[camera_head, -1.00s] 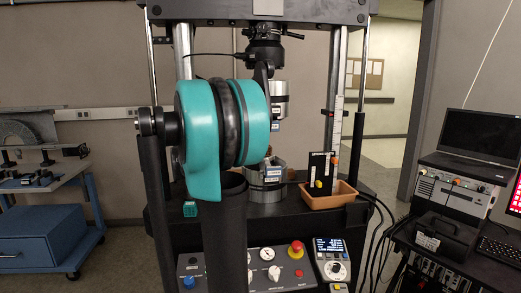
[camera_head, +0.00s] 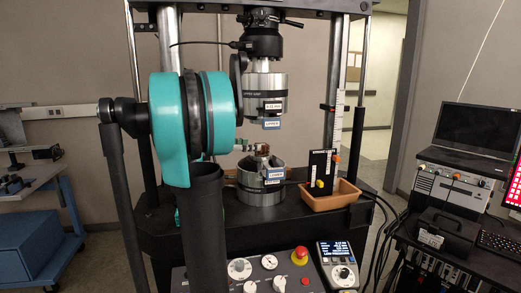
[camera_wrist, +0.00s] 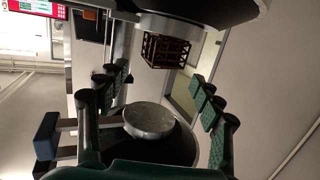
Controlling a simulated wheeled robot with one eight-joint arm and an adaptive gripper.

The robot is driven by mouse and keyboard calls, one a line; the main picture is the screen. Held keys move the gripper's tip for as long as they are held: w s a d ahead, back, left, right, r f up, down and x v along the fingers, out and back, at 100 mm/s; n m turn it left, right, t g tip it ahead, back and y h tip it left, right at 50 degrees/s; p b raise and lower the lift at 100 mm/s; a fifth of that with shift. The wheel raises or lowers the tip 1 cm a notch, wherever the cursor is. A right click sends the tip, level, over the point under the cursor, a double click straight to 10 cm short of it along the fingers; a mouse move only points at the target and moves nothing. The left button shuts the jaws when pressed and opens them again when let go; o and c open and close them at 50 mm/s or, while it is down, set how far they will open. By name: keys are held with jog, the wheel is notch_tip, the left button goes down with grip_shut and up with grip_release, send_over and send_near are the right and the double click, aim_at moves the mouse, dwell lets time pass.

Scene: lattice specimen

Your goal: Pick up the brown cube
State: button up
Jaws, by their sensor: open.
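The brown cube (camera_wrist: 165,50) is an open lattice block. In the wrist view, which looks upside down, it sits against a metal platen of the test machine, beyond my fingers. In the head view a small brown patch (camera_head: 264,148), likely the cube, shows on top of the lower grip (camera_head: 262,183), partly hidden. My gripper (camera_wrist: 160,96) is open and empty, its green-padded fingers spread to either side, with the cube apart from them. In the head view my teal arm joint and links cover much of the left side.
The upper grip (camera_head: 264,88) hangs above the lower one, leaving a narrow gap. To its right stand a terracotta tray (camera_head: 335,203) and a black panel with coloured knobs (camera_head: 320,168). Control knobs and a red button (camera_head: 300,253) are in front. A laptop cart is at right.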

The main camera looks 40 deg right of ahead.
jog(key=d, duration=0.3)
jog(key=d+f, duration=0.1)
jog(key=d, duration=0.2)
jog(key=s+d, duration=0.1)
jog(key=d, duration=0.3)
jog(key=shift+s+f, duration=0.1)
jog(key=shift+f, duration=0.15)
jog(key=c, duration=1.3)
jog(key=shift+r, duration=0.1)
jog(key=shift+r, duration=0.5)
notch_tip(320, 180, up, 2)
jog(key=shift+r, duration=0.1)
jog(key=shift+a, duration=0.75)
jog(key=a, duration=0.5)
jog(key=w+a, duration=0.1)
jog(key=a, duration=0.4)
jog(key=w+a, duration=0.1)
jog(key=a, duration=0.5)
jog(key=shift+c, duration=0.3)
jog(key=shift+a, duration=0.25)
